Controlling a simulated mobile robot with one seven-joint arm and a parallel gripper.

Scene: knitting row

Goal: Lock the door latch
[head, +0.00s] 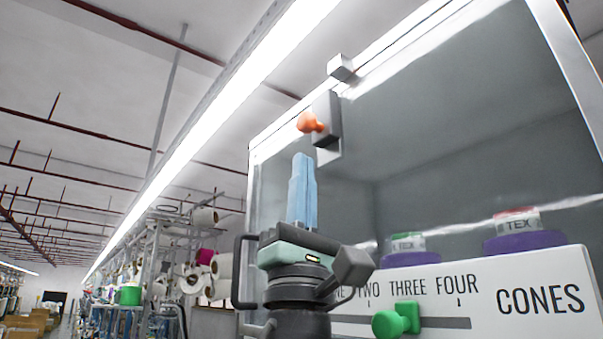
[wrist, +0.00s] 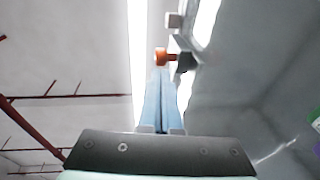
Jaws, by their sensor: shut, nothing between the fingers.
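The door latch has an orange knob (head: 311,122) on a dark block (head: 326,118) with a light plate behind it, high on the left edge of the glass-fronted cabinet (head: 255,150). A small grey block (head: 341,67) sits above it on the frame. My gripper (head: 303,156) points upward with its blue fingers shut and empty, a little below the knob in the head view. In the wrist view the fingertips (wrist: 161,70) appear just under the orange knob (wrist: 161,56). I cannot tell whether they touch it.
A white panel marked CONES (head: 540,300) has a green slider knob (head: 397,320) right of my wrist. Cones with purple bases (head: 525,242) stand behind the glass. A black handle (head: 240,270) is left of my arm. Yarn racks (head: 180,270) stand farther left.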

